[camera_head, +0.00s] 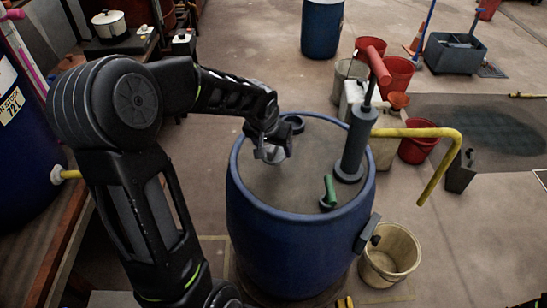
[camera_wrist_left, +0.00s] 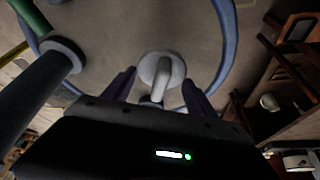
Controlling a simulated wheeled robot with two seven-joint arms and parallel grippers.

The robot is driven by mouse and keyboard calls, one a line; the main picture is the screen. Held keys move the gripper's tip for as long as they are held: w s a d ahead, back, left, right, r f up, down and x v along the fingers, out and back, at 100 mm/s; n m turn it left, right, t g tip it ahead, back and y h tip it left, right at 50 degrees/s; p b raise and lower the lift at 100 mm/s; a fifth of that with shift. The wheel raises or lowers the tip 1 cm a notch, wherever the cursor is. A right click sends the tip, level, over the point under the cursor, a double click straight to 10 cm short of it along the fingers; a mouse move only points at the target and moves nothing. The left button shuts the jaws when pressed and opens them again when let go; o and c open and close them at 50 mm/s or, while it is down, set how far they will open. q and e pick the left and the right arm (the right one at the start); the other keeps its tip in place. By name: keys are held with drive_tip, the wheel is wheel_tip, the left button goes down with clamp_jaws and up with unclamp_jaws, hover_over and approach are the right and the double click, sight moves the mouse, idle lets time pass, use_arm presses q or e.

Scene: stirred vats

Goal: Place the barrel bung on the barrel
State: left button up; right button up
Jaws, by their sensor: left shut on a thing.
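The blue barrel (camera_head: 290,245) stands upright on the floor in the middle of the head view, with a flat grey-brown top inside a blue rim. My left gripper (camera_head: 271,150) is over the left part of the barrel top. In the left wrist view its fingers (camera_wrist_left: 158,84) are shut on the pale grey barrel bung (camera_wrist_left: 160,68), a round disc with a raised stem. Whether the bung touches the top is unclear. A dark ring-shaped opening (camera_head: 293,122) sits near the far rim, behind the gripper. My right gripper is not in view.
A grey pump (camera_head: 357,145) with a red handle and yellow spout (camera_head: 445,150) stands on the barrel's right side. A green handle (camera_head: 329,191) is near the front rim. A beige bucket (camera_head: 390,255) stands right. A wooden bench (camera_head: 55,235) lies left.

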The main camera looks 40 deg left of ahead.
sight(274, 157)
use_arm(q)
drive_tip(key=shift+f, duration=0.2)
drive_tip(key=shift+f, duration=1.9)
drive_tip(key=shift+f+b, duration=0.25)
drive_tip(key=shift+b, duration=0.1)
drive_tip(key=o, duration=1.4)
drive_tip(key=shift+r, duration=0.1)
drive_tip(key=shift+c, duration=0.2)
drive_tip(key=shift+r, duration=0.1)
